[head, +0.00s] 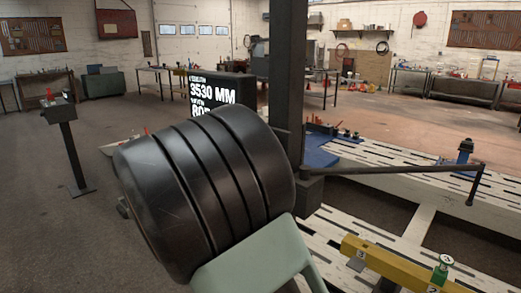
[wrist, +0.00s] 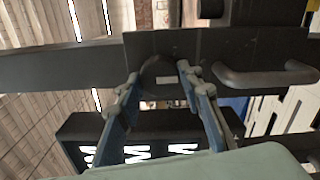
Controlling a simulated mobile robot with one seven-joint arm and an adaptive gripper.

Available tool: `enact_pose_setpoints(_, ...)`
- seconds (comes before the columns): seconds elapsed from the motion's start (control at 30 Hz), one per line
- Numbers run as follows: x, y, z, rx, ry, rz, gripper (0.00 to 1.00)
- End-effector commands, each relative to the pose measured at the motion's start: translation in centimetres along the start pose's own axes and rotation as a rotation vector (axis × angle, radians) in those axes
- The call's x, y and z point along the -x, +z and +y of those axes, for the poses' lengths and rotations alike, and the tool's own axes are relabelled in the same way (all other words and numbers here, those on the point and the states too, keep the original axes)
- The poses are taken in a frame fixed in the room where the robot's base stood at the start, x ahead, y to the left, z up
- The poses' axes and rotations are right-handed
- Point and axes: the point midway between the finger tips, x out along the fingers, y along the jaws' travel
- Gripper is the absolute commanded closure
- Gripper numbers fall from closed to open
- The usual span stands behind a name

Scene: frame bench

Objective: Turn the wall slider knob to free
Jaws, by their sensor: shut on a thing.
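In the wrist view a dark round knob (wrist: 160,66) with a small light mark sits on a dark beam (wrist: 60,68) that runs across the picture. My gripper (wrist: 159,76) has its two blue fingers on either side of the knob, shut on it. The knob's dark finish makes its turned position hard to read. In the head view a dark upright post (head: 288,80) stands in the middle. My own black arm link covers the area beside it, so the knob and my gripper are hidden there.
A bar handle (wrist: 265,78) sticks out right of the knob in the wrist view. A black display (head: 222,92) with white figures stands behind the post. A thin jointed arm (head: 400,170) reaches right over the slotted white bench (head: 400,157). A yellow beam (head: 385,262) lies front right.

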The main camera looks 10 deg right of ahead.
Motion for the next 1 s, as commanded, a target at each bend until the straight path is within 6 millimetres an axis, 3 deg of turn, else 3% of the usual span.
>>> enact_pose_setpoints(0.07, 0.0, 0.0, 0.0, 0.002, 0.001, 0.0, 0.9)
enact_pose_setpoints(0.1, 0.0, 0.0, 0.0, 0.002, 0.001, 0.0, 0.62)
enact_pose_setpoints(0.23, 0.0, 0.0, 0.0, 0.001, 0.0, 0.0, 0.49)
enact_pose_setpoints(0.5, 0.1, 0.0, 0.0, 0.0, 0.0, 0.001, 0.49)
enact_pose_setpoints(0.63, 1.1, -0.1, 0.0, 0.0, 0.0, 0.003, 0.49)
enact_pose_setpoints(1.0, 8.6, -0.1, 0.0, 0.0, 0.0, 0.005, 0.49)
